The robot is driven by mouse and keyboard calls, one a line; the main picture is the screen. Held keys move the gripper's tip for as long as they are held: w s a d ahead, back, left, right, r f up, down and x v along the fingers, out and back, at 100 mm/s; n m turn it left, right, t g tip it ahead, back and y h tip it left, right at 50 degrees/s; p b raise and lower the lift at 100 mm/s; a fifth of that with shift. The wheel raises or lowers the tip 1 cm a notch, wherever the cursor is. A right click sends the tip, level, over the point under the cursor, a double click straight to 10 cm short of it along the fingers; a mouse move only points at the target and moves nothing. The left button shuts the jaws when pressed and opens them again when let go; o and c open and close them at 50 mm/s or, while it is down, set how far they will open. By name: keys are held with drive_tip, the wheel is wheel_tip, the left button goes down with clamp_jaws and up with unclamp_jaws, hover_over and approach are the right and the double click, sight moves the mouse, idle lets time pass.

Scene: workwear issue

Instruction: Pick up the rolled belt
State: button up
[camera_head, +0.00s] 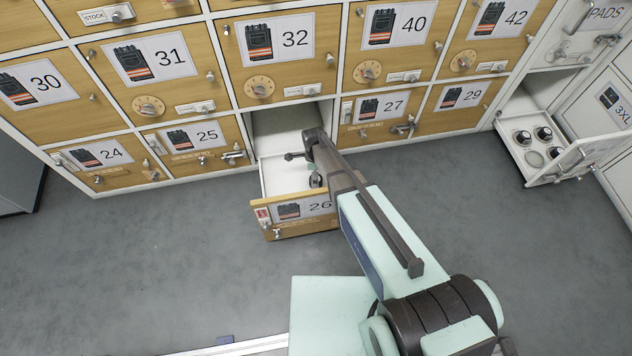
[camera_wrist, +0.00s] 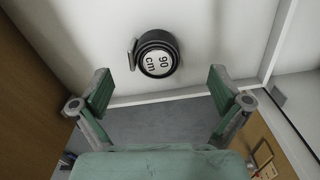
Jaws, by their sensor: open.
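The rolled belt (camera_wrist: 157,57) is a dark coil with a white face marked "90 cm" and a small buckle at its left. It lies on a white surface at the top middle of the wrist view. My gripper (camera_wrist: 161,88) is open and empty, its green-padded fingers wide apart at either side below the belt, not touching it. In the head view my gripper is over the open drawer 26 (camera_head: 283,177), largely covered by my arm. A dark shape inside that drawer is too small to tell from gripper parts.
Drawer 26 has a wooden front (camera_head: 277,222) and stands out from the cabinet of numbered wooden fronts (camera_head: 262,92). At the right, another open white drawer (camera_head: 541,177) holds several dark round items. The grey floor (camera_head: 150,260) in front is clear at the left.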

wheel_tip(320, 180, down, 5)
drive_tip(key=shift+s+d+b, duration=0.1)
drive_tip(key=shift+s+b, duration=0.05)
drive_tip(key=shift+b, duration=0.8)
drive_tip(key=shift+c, duration=0.3)
drive_tip(key=c, duration=1.3)
